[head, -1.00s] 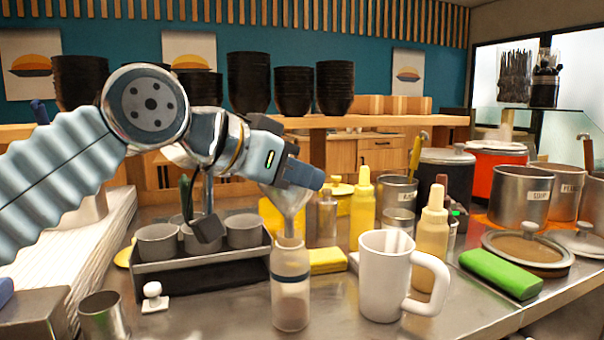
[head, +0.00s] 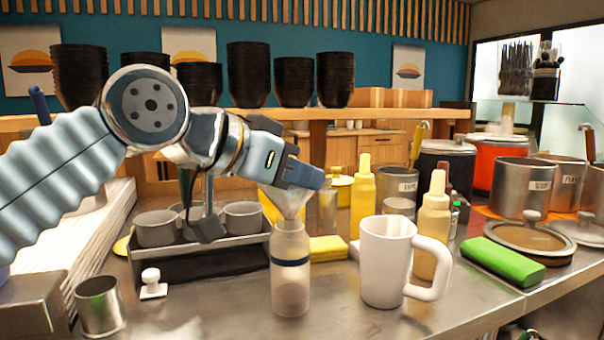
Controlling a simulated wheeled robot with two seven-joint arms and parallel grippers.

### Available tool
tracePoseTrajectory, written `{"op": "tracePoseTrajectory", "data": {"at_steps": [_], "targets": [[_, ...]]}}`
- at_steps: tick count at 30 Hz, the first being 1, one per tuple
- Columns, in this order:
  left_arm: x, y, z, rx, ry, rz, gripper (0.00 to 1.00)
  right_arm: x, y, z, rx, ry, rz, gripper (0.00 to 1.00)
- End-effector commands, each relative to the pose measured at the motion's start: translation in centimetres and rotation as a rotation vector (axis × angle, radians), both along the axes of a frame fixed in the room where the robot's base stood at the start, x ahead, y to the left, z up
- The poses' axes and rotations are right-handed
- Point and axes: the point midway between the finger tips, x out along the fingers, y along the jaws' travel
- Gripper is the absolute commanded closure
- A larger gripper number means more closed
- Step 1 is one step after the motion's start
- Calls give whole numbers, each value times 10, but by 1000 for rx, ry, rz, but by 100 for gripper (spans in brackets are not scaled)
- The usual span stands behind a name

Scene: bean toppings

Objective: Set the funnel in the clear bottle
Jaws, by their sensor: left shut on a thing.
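The clear bottle (head: 290,272) stands upright on the metal counter, with a dark band around it and pale contents low inside. The translucent funnel (head: 291,203) is upright at the bottle's mouth. Its cone sits right at the rim, and its spout appears to be inside the neck. My left gripper (head: 300,178) reaches in from the left above the bottle and is shut on the funnel's upper part. The fingertips partly hide the funnel's rim. My right gripper is not in view.
A white mug (head: 388,262) stands close right of the bottle, with yellow squeeze bottles (head: 361,205) behind. A black rack (head: 200,262) with metal cups is to the left. A small white-knobbed piece (head: 152,283) and a metal cup (head: 100,303) sit front left. The counter before the bottle is clear.

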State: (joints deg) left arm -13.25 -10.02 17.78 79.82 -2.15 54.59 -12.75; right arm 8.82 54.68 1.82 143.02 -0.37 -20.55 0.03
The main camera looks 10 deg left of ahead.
Motion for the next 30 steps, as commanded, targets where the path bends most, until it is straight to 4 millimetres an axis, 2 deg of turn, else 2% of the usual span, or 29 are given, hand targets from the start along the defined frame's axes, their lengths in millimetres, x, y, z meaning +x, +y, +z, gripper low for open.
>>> {"op": "tracePoseTrajectory", "data": {"at_steps": [3,11,12,17,23,28,30], "targets": [[0,0,-7,-1,-1,0,100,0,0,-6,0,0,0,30],[0,0,-6,-1,-1,0,100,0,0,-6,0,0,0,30],[0,0,-6,-1,-1,0,89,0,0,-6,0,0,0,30],[0,0,-6,-1,-1,0,65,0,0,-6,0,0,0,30],[0,0,-7,0,0,0,63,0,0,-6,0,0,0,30],[0,0,-7,0,0,0,40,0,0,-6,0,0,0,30],[0,0,-7,0,0,0,37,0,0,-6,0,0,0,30]]}}
